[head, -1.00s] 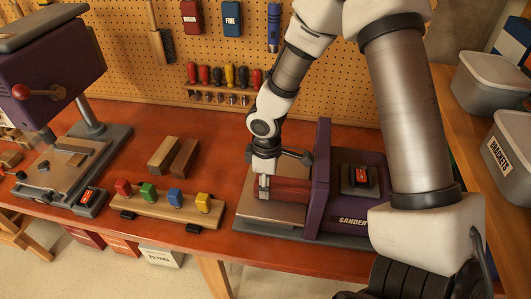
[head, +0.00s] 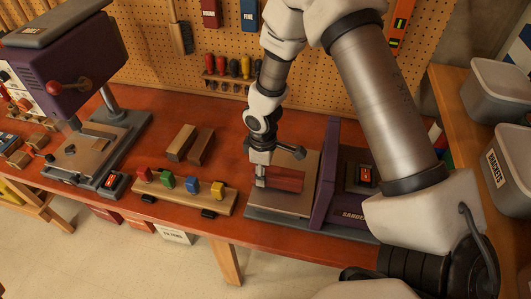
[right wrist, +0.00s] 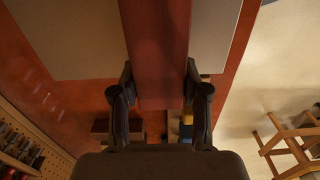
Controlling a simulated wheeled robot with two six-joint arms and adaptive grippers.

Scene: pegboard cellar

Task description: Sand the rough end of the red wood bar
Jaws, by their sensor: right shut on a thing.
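The red wood bar (head: 286,179) lies level just above or on the sander's tan work plate (head: 290,207); I cannot tell if it touches the plate. Its right end points at the purple upright disc housing (head: 325,180) of the sander, with a small gap between. My right gripper (head: 261,181) is shut on the bar's left end. In the right wrist view, the bar (right wrist: 161,50) runs between both fingers (right wrist: 160,100) and out of the top edge, so its far end is hidden there. My left gripper is not in view.
A red-lit switch (head: 365,175) sits on the sander's body. To the left are a rack with coloured blocks (head: 185,195), two wood blocks (head: 190,144) and a purple drill press (head: 70,70). Grey bins (head: 497,90) stand at right. Red bench top is clear between the rack and sander.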

